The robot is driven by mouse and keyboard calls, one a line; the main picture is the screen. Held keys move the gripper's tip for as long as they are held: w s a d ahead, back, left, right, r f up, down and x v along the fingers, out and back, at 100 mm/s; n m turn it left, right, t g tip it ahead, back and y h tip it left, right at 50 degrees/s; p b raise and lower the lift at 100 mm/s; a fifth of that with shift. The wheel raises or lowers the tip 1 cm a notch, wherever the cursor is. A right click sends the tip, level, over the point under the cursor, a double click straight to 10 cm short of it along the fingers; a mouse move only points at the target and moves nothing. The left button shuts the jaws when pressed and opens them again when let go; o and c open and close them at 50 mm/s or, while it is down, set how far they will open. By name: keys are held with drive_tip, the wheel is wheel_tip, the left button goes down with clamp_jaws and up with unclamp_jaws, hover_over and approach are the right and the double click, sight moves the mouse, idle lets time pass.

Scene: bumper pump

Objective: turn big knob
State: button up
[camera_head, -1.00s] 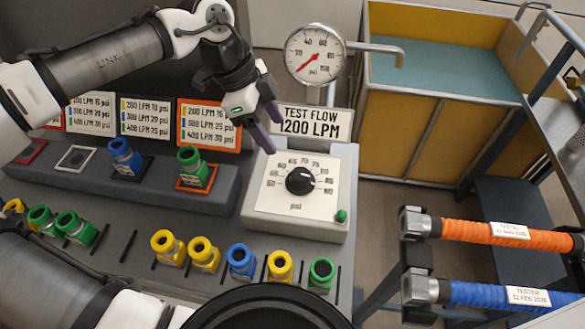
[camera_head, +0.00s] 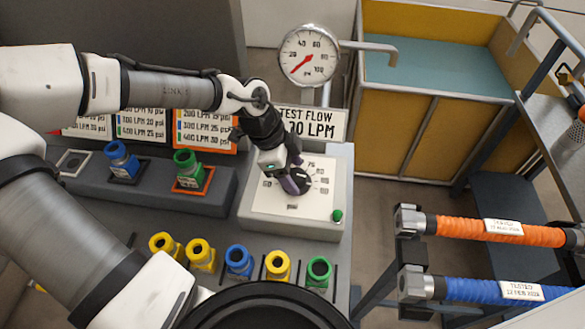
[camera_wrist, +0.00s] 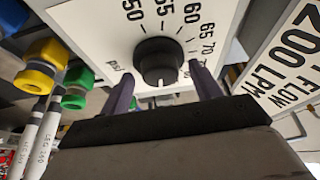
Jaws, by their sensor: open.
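The big black knob (camera_head: 299,182) sits on a white dial plate (camera_head: 262,200) marked in psi, on top of a grey box. In the wrist view the knob (camera_wrist: 159,62) shows whole, with a pale pointer line on its near side. My gripper (camera_head: 297,185) is over the dial, its purple fingers at the knob and partly covering it and the scale. In the wrist view my gripper (camera_wrist: 163,92) is open, with one finger on each side of the knob and visible gaps between. I cannot tell how far down the fingers reach beside it.
A small green knob (camera_head: 337,216) is on the box's lower right corner. A pressure gauge (camera_head: 308,55) and a test flow sign (camera_head: 320,122) stand behind. Coloured couplings (camera_head: 239,261) line the bench front. Orange (camera_head: 500,230) and blue hoses (camera_head: 505,290) lie right.

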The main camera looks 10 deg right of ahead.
drive_tip(key=c, duration=1)
drive_tip(key=shift+o, duration=0.2)
drive_tip(key=shift+n+p, duration=0.4)
drive_tip(key=shift+n, duration=0.1)
drive_tip(key=shift+s+n+t, duration=0.1)
drive_tip(key=shift+n+t, duration=0.4)
drive_tip(key=shift+n, duration=0.2)
drive_tip(key=n+t, duration=0.1)
drive_tip(key=n, duration=0.3)
drive_tip(key=shift+s+t, duration=0.15)
drive_tip(key=shift+t, duration=0.25)
drive_tip(key=n+b, duration=0.1)
drive_tip(key=n, duration=0.1)
drive_tip(key=n+t, duration=0.1)
drive_tip(key=n, duration=0.1)
drive_tip(key=shift+s+d+n+t+y+b, duration=0.1)
drive_tip(key=shift+s+n+t+y+b, duration=0.05)
drive_tip(key=shift+n+t+y+b, duration=0.2)
drive_tip(key=shift+s+n+t+y, duration=0.1)
drive_tip(key=shift+n+t+y, duration=0.3)
drive_tip(key=shift+n, duration=1.45)
